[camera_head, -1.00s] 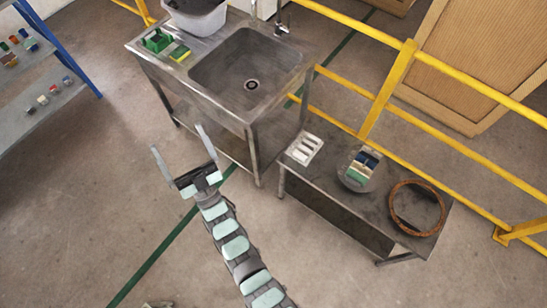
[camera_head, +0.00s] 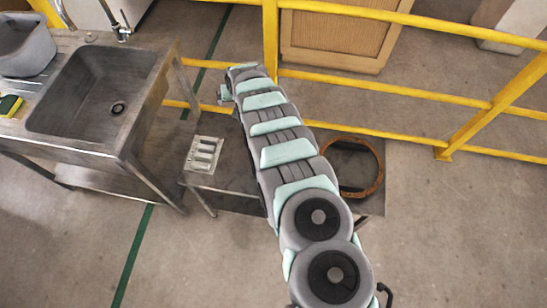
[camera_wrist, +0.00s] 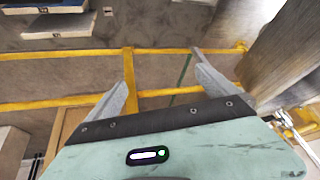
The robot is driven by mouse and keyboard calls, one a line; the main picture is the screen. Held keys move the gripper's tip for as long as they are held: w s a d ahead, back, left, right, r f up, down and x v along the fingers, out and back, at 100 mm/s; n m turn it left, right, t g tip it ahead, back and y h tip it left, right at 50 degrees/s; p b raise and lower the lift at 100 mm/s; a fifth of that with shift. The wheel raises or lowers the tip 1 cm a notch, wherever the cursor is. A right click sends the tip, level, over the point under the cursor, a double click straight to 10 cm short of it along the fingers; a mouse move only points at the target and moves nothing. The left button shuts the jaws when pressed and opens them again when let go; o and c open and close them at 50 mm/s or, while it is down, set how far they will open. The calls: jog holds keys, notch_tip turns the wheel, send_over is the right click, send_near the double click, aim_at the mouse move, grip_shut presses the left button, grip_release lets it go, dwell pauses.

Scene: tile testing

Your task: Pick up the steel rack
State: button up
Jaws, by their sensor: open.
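A pale metal piece with several slots, which looks like the steel rack (camera_head: 204,154), lies on the left end of the low dark bench (camera_head: 232,163) in the head view. My arm reaches across the bench to the right of the rack. My gripper is at the arm's far end, near the yellow railing, with its fingers hidden in the head view. In the wrist view my gripper (camera_wrist: 165,88) is open and empty, its two fingers wide apart. I cannot make out the rack in the wrist view.
A steel sink table (camera_head: 95,95) with a tap stands to the left, close to the bench. A brown ring (camera_head: 375,180) lies at the bench's right. Yellow railing (camera_head: 390,92) runs behind. A wooden cabinet (camera_head: 335,40) stands beyond it. The front floor is clear.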

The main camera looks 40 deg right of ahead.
jog(key=s+d+g+b, duration=0.1)
jog(key=s, duration=0.4)
jog(key=s+d+g+y+b, duration=0.1)
jog(key=s+g, duration=0.1)
jog(key=s, duration=0.3)
jog(key=s+m+g+y+b, duration=0.1)
jog(key=s+g+b, duration=0.1)
jog(key=s, duration=0.4)
jog(key=shift+s+d+r, duration=0.1)
jog(key=shift+d+r, duration=0.1)
jog(key=shift+d, duration=0.2)
notch_tip(320, 180, down, 6)
jog(key=shift+r+b, duration=0.1)
jog(key=shift+b, duration=0.2)
jog(key=f, duration=0.3)
jog(key=shift+s+a+f+b, duration=0.25)
jog(key=shift+s+f+b, duration=0.05)
jog(key=shift+s+b, duration=0.1)
jog(key=shift+w+f, duration=0.1)
jog(key=shift+f, duration=0.5)
jog(key=shift+r, duration=0.1)
jog(key=shift+c, duration=0.2)
jog(key=c, duration=2)
